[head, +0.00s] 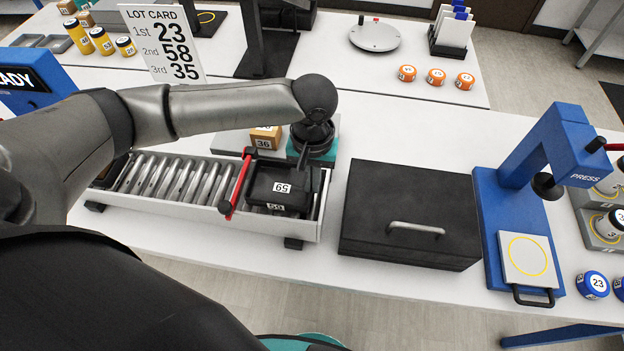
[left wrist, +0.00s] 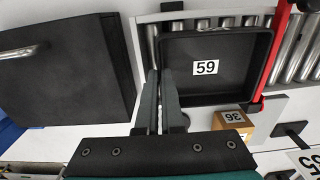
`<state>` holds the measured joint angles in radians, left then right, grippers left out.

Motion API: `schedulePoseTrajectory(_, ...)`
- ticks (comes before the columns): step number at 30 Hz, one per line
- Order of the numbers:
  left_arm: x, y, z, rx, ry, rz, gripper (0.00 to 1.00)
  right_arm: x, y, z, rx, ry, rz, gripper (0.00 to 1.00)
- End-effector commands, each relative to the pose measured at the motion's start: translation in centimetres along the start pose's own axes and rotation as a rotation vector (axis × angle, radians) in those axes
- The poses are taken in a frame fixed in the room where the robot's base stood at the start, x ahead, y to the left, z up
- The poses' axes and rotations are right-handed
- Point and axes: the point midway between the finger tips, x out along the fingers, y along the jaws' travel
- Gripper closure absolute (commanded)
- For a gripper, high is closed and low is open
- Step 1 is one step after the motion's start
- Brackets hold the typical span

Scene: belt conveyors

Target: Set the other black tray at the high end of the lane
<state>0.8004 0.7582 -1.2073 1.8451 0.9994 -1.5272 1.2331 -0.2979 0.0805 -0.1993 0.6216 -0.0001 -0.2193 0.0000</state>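A black tray labelled 59 (head: 275,188) is at the right end of the roller lane (head: 170,183), right of a red bar (head: 238,182). In the left wrist view the tray (left wrist: 215,75) shows from above, empty inside, with rollers beside it. My left gripper (head: 303,158) points down at the tray's right wall. In the left wrist view its two fingers (left wrist: 160,85) are close together, one on either side of that wall, and look shut on it. Whether the tray rests fully on the rollers is hard to tell. My right gripper is not in view.
A black lidded box (head: 415,215) stands right of the lane, with a blue press (head: 520,200) beyond. A wooden block labelled 36 (head: 264,139) sits behind the lane, near my gripper. A lot card (head: 165,43) stands behind. My left arm crosses above the lane.

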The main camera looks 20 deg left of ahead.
Motion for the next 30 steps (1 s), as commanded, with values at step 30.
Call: schedulePoseTrajectory(30,1.0,0.1,0.0,0.001,0.001,0.002,0.61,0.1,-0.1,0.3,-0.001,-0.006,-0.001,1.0)
